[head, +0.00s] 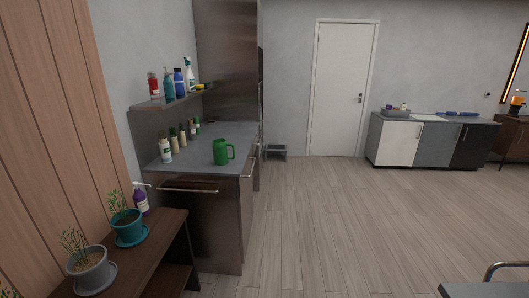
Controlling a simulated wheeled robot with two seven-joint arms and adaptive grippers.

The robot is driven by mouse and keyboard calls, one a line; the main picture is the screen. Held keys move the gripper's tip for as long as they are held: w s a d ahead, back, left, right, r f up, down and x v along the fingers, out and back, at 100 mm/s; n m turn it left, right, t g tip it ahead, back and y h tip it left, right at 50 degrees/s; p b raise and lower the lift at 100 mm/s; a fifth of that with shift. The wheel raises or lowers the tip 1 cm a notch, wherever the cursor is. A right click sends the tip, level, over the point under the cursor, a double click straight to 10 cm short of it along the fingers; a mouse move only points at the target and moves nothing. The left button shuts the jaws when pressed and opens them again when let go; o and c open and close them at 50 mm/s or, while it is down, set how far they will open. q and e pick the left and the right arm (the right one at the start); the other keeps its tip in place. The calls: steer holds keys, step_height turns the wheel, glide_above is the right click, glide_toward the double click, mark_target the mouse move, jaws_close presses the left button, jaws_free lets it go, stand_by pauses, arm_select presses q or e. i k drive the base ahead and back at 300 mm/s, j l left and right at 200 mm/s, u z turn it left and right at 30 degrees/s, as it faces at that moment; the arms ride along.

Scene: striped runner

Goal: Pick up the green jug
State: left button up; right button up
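The green jug (220,152) stands upright on the grey counter (205,136) on the left side of the head view, near the counter's front right corner. Its handle points to the right. Nothing touches it that I can see. Neither of my grippers is in view.
Several bottles (166,151) stand behind and left of the jug. A shelf (170,102) with more bottles hangs above the counter. A dark wooden stand (150,246) holds potted plants (127,225) and a purple pump bottle (141,200). The wooden floor (330,220) is open in the middle.

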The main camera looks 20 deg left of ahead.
mark_target(220, 144)
steer(key=i+j+z, duration=0.3)
steer(key=i+j, duration=0.25)
steer(key=i, duration=0.15)
steer(key=i+j+u, duration=0.1)
steer(key=i+j, duration=0.15)
steer(key=j, duration=0.2)
steer(key=i+j+u, duration=0.1)
steer(key=i+j, duration=0.15)
steer(key=j, duration=0.15)
